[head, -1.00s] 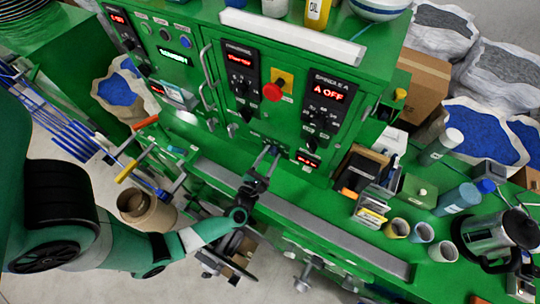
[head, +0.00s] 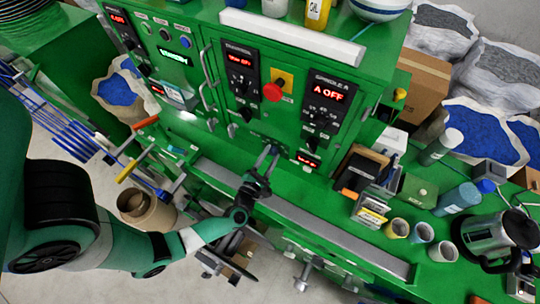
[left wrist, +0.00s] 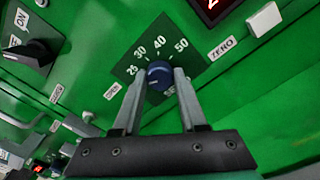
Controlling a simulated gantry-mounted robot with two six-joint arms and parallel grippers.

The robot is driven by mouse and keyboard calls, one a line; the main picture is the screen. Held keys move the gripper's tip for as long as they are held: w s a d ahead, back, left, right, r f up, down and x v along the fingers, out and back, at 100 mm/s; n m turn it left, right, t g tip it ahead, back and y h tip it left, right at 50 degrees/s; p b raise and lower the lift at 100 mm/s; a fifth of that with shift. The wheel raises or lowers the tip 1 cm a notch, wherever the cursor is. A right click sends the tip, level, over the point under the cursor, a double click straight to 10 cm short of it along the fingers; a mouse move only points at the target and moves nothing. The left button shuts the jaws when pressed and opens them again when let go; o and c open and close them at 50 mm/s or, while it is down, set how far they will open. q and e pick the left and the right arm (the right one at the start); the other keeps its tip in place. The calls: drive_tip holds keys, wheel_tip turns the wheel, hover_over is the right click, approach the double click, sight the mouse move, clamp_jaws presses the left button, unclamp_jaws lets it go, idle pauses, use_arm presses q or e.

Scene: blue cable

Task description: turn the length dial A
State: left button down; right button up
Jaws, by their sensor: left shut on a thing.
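The length dial A is a small dark blue knob (left wrist: 158,74) in the left wrist view, on a green plate marked 25, 30, 40 and 50. My left gripper (left wrist: 160,82) is shut on the knob, with one grey finger on each side of it. In the head view my left gripper (head: 269,152) reaches the lower front of the green machine (head: 284,140), and the knob itself is too small and covered to make out. The lower part of the dial plate is hidden behind the fingers. My right gripper is not in view.
A white ZERO button (left wrist: 264,19) and a red display (left wrist: 212,8) sit to the upper right of the dial. A black switch (left wrist: 33,52) is at the upper left. A grey rail (head: 330,236) runs below the gripper; cups and boxes stand to the right.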

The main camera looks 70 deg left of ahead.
use_arm(q)
drive_tip(key=m, duration=0.3)
drive_tip(key=shift+m, duration=0.4)
drive_tip(key=m, duration=0.3)
drive_tip(key=shift+m, duration=0.3)
drive_tip(key=m+p, duration=0.1)
drive_tip(key=m, duration=0.2)
drive_tip(key=shift+m, duration=0.4)
drive_tip(key=m, duration=0.3)
drive_tip(key=shift+m+t+p, duration=0.3)
drive_tip(key=shift+m+p, duration=0.05)
drive_tip(key=shift+m, duration=0.05)
drive_tip(key=m, duration=0.3)
drive_tip(key=shift+a+m+h+p, duration=0.1)
drive_tip(key=shift+m+h+p, duration=0.2)
drive_tip(key=shift+m+p, duration=0.1)
drive_tip(key=m+p, duration=0.1)
drive_tip(key=m, duration=0.2)
drive_tip(key=shift+m, duration=0.4)
drive_tip(key=m+p, duration=0.1)
drive_tip(key=m, duration=0.3)
drive_tip(key=shift+s+h, duration=0.1)
drive_tip(key=shift+h, duration=0.2)
drive_tip(key=shift+m+p, duration=0.35)
drive_tip(key=shift+m, duration=1.35)
